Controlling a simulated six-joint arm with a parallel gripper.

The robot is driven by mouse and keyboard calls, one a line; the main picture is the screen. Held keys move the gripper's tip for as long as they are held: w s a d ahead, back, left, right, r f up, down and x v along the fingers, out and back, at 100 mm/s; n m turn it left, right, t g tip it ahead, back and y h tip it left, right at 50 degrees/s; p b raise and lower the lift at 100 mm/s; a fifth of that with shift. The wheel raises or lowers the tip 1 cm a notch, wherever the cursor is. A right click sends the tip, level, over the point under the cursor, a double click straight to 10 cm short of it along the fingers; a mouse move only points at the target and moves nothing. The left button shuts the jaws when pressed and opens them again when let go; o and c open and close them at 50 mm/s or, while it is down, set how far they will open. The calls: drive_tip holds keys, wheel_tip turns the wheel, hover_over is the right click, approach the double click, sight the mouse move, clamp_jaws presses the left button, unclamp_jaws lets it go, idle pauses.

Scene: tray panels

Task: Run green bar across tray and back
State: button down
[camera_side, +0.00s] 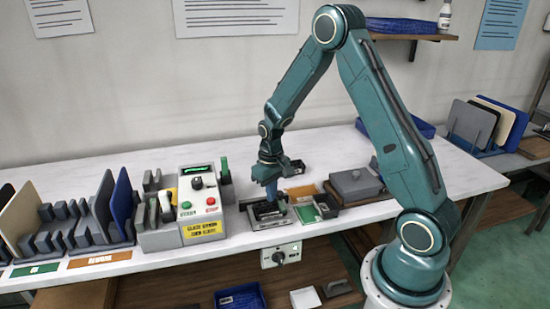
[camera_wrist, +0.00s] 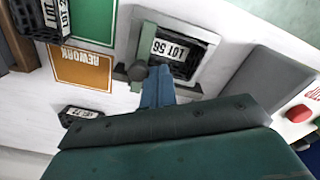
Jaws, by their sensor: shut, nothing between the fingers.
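A dark tray marked LOT 56 sits in a light fixture (camera_wrist: 206,62) in the wrist view; the fixture also shows below my gripper in the side view (camera_side: 252,226). A narrow dark grey-green strip (camera_wrist: 148,45) runs along the tray's left edge, with a dark round knob (camera_wrist: 138,72) at its near end. I cannot tell whether this strip is the green bar. My gripper (camera_wrist: 160,70) has its blue fingers together and empty, just right of the knob. In the side view my gripper (camera_side: 271,193) points down over the fixture. Whether the fingers touch the strip or knob is unclear.
A green panel (camera_wrist: 94,20) and an orange REWORK panel (camera_wrist: 82,67) lie left in the wrist view, with small labelled trays nearby. A control box (camera_side: 203,198) with buttons stands left of the fixture. A grey lidded box (camera_side: 355,184) stands to the right.

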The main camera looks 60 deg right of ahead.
drive_tip(key=shift+s+d, duration=0.7)
drive_tip(key=shift+w+a, duration=0.3)
idle(0.7)
drive_tip(key=shift+r, duration=0.15)
wheel_tip(320, 180, up, 7)
idle(1.1)
